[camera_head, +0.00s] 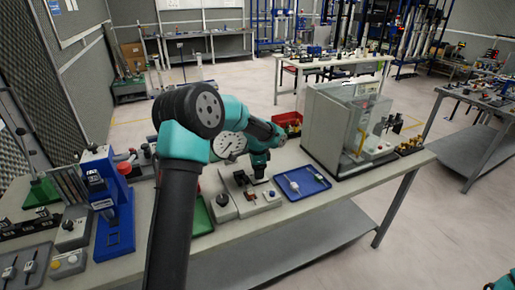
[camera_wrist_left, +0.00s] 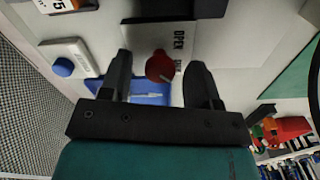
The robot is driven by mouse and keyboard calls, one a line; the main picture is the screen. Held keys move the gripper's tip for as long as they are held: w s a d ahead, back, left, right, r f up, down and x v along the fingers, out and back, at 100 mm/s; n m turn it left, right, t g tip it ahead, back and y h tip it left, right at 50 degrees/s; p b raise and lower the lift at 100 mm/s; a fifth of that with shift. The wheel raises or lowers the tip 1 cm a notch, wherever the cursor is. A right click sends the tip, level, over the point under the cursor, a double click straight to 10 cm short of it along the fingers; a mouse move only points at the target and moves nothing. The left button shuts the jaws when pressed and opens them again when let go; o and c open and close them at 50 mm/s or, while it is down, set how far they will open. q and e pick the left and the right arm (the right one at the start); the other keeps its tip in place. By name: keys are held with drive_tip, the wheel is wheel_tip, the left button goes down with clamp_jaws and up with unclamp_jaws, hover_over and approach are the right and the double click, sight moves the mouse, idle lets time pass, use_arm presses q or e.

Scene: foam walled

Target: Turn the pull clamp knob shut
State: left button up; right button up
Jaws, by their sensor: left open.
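The pull clamp knob (camera_wrist_left: 160,67) is red and shows in the left wrist view between my left gripper's fingers. It sits on a light grey plate (camera_wrist_left: 185,45) with the word OPEN and a second, partly hidden word beside it. My left gripper (camera_wrist_left: 160,60) is open, one finger on each side of the knob; I cannot tell whether either finger touches it. In the head view my left gripper (camera_head: 259,174) points down over the pale fixture on the bench, and the knob is hidden there. My right gripper is out of view.
A blue tray (camera_head: 302,195) lies right of the fixture, with a clear-fronted cabinet (camera_head: 335,130) beyond it. A round dial gauge (camera_head: 229,145) and red bin (camera_head: 288,120) stand behind. A blue press (camera_head: 108,205) stands at left. The bench front (camera_head: 270,221) is bare.

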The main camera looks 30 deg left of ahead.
use_arm(q)
wheel_tip(320, 180, up, 16)
drive_tip(key=shift+r, duration=0.2)
idle(0.6)
